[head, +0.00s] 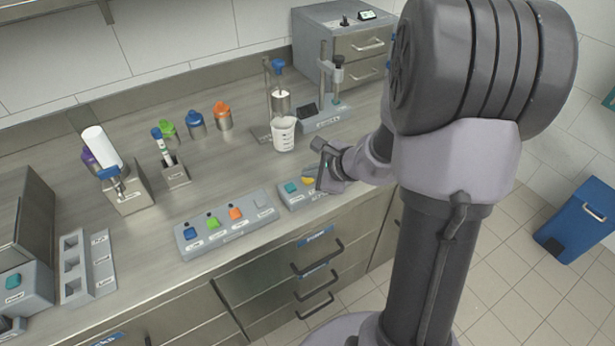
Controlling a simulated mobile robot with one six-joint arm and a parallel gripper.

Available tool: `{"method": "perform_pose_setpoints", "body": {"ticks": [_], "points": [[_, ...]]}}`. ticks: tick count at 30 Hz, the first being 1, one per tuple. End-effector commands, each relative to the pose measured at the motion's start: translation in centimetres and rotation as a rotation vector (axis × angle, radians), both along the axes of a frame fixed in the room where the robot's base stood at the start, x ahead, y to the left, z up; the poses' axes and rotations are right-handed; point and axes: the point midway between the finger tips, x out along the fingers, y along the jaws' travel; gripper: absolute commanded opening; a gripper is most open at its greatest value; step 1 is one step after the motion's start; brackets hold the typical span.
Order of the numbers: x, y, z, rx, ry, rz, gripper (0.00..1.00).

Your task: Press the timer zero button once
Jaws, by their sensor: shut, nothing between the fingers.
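A small grey box (297,200) lies near the counter's front edge, with a teal button (291,187) and a yellow button (308,181) on top. Its labels are too small to read, so I cannot tell which button is the timer zero. My gripper (324,172) is shut and empty, just right of the yellow button and over the box's right end. It hides that end of the box. I cannot tell whether the fingertips touch the box or hover above it.
A longer grey panel (222,238) with blue, green, orange and grey buttons lies just left of the box. A white measuring cup (284,134) stands behind my gripper. A stand with a blue-topped dispenser (280,98) is behind it. Open counter lies between.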

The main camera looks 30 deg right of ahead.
Motion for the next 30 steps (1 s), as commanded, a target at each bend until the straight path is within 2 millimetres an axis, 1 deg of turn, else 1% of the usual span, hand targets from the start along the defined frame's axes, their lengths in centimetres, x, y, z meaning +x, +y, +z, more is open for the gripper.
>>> {"method": "perform_pose_setpoints", "body": {"ticks": [1,4,13,16,30], "points": [[0.0,0.0,0.6,0.0,-0.001,-0.001,0.0],[0.0,0.0,1.1,0.0,-0.001,-0.001,0.0],[0.0,0.0,1.1,0.0,-0.001,-0.001,0.0],[0.0,0.0,1.5,-0.001,-0.001,0.0,0.0],[0.0,0.0,6.1,-0.001,-0.001,0.0,0.0]]}}
